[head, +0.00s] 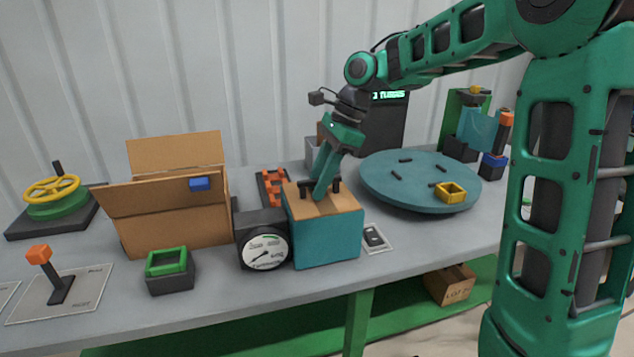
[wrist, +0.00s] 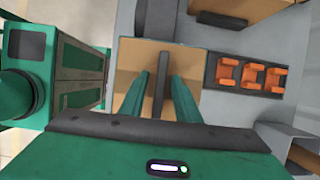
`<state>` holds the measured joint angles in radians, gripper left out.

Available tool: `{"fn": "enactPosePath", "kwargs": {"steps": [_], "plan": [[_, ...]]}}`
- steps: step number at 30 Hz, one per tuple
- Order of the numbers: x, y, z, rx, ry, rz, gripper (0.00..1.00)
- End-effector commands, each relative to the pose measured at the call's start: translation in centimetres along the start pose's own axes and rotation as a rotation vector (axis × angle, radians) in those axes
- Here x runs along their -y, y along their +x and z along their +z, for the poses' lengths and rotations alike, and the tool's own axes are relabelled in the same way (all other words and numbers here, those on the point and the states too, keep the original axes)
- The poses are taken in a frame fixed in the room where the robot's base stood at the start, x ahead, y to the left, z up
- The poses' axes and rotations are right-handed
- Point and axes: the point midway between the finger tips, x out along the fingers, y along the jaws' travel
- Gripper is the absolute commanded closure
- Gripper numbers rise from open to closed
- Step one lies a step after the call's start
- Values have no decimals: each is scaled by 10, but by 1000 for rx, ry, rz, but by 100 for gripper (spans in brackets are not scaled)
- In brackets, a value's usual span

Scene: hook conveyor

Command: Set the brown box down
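A box with a brown top and teal front (head: 325,235) appears to stand on the table, a dark bar handle across its top. My gripper (head: 320,192) reaches down to this handle from above. In the wrist view my gripper's fingers (wrist: 160,80) straddle the dark bar (wrist: 162,68) over the brown top (wrist: 190,62), with a gap showing on each side. A plain brown cardboard box (head: 165,215) with raised flaps stands to the left, a blue piece on its front. Another small brown box (head: 450,284) sits on the lower shelf. Which one is the task's box is unclear.
A round gauge (head: 264,250) stands close against the teal-fronted box on its left. A switch plate (head: 374,238) and a blue turntable (head: 405,195) are to its right. An orange-filled rack (head: 272,187) is behind. A green-rimmed holder (head: 168,270) stands front left.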

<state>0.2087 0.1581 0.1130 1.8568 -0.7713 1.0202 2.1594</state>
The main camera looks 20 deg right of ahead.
Motion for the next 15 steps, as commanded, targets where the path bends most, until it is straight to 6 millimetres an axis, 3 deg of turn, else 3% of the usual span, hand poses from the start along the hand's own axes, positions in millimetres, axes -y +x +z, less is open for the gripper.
{"fn": "enactPosePath", "kwargs": {"steps": [8, 15], "plan": [[1, -17, 0, 1, 0, -3, 70], [2, -65, -2, -1, 2, -6, 70]]}}
